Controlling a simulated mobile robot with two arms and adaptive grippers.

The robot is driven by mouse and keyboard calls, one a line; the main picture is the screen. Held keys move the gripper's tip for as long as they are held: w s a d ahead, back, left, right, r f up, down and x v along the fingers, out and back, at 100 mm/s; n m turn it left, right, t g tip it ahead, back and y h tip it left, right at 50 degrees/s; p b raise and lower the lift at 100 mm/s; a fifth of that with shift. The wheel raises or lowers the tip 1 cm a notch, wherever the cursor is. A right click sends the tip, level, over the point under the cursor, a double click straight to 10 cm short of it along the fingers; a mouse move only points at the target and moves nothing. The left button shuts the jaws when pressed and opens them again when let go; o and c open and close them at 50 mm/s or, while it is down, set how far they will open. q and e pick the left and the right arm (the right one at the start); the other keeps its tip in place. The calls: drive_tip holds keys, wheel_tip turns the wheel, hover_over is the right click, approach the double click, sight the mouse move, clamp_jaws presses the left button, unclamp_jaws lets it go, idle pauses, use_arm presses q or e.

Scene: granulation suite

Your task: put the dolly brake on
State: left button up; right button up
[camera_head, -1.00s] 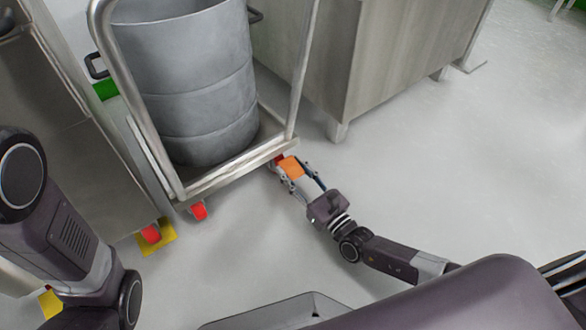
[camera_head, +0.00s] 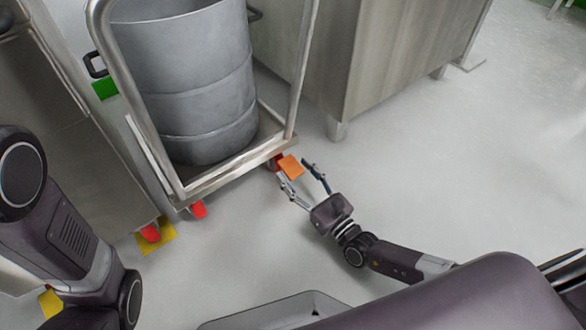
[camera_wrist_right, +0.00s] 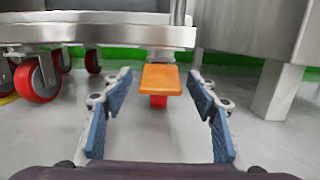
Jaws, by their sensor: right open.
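The dolly (camera_head: 228,167) is a metal frame with a tall handle, and it carries a grey drum (camera_head: 195,85). An orange brake pedal (camera_head: 290,167) sticks out from the dolly's near right corner, above a red caster. In the right wrist view the pedal (camera_wrist_right: 161,79) is centred, with the red wheel (camera_wrist_right: 159,101) partly hidden under it. My right gripper (camera_head: 301,181) is open, its fingers spread to either side of the pedal's near end and apart from it. In the right wrist view the blue finger pads (camera_wrist_right: 160,110) frame the pedal. My left gripper is not in view.
A steel cabinet (camera_head: 375,65) stands right of the dolly. Another steel unit (camera_head: 85,170) stands at the left, with a red caster (camera_head: 150,233) on a yellow floor patch. The floor (camera_head: 440,150) to the right is clear.

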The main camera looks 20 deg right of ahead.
drive_tip(key=v, duration=1)
drive_tip(key=shift+s, duration=0.2)
